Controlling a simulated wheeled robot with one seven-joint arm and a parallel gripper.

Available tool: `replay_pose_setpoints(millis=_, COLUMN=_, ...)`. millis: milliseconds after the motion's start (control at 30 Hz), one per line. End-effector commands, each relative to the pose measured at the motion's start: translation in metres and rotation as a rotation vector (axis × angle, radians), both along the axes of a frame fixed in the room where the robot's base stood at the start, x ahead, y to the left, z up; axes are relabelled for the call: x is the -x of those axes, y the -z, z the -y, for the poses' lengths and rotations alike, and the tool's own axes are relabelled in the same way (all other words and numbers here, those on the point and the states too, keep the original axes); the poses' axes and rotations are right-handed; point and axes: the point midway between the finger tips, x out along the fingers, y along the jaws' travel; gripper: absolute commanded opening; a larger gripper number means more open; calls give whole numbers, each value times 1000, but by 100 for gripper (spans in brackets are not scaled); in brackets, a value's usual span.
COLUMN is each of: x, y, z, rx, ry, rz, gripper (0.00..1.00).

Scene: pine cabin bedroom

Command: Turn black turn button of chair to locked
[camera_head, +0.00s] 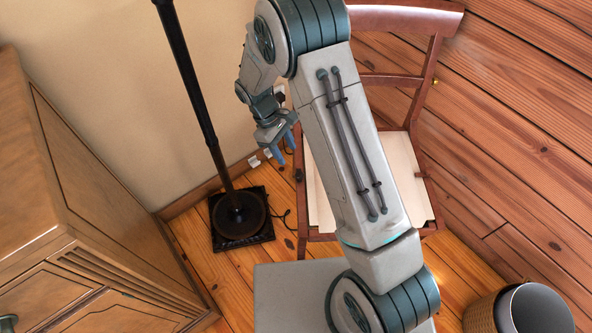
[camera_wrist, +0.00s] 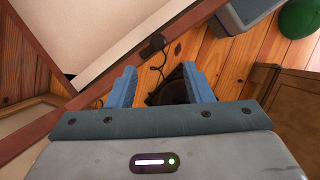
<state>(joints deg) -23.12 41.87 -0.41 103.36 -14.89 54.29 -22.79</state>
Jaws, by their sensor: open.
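The chair (camera_head: 432,165) has a red-brown wooden frame and a pale seat, and is partly hidden behind my arm. A small black turn button (camera_head: 298,174) sits on its left side rail. In the wrist view the black turn button (camera_wrist: 152,44) shows on the brown rail, beyond my fingertips; its exact angle is hard to tell. My gripper (camera_head: 286,150) is open and empty, pointing down just above and left of the button in the head view. In the wrist view its two blue fingers (camera_wrist: 158,76) are apart, with the button beyond the gap and not touched.
A black floor lamp (camera_head: 238,215) stands left of the chair, with its cord on the plank floor. A wooden cabinet (camera_head: 100,190) is at the left. A basket (camera_head: 520,310) stands at lower right. A green round object (camera_wrist: 300,18) shows in the wrist view.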

Motion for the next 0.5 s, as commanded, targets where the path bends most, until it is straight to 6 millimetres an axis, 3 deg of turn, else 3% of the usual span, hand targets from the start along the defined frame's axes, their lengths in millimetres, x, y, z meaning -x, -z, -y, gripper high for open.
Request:
replay_pose_setpoints(millis=33, x=3, y=14, z=6, rx=1, ry=2, rz=-4, gripper=46)
replay_pose_setpoints(millis=200, x=8, y=49, z=22, rx=-5, ry=5, rz=-8, gripper=46)
replay_pose_setpoints(millis=500, x=15, y=84, z=36, rx=-10, ry=6, rz=-7, gripper=46)
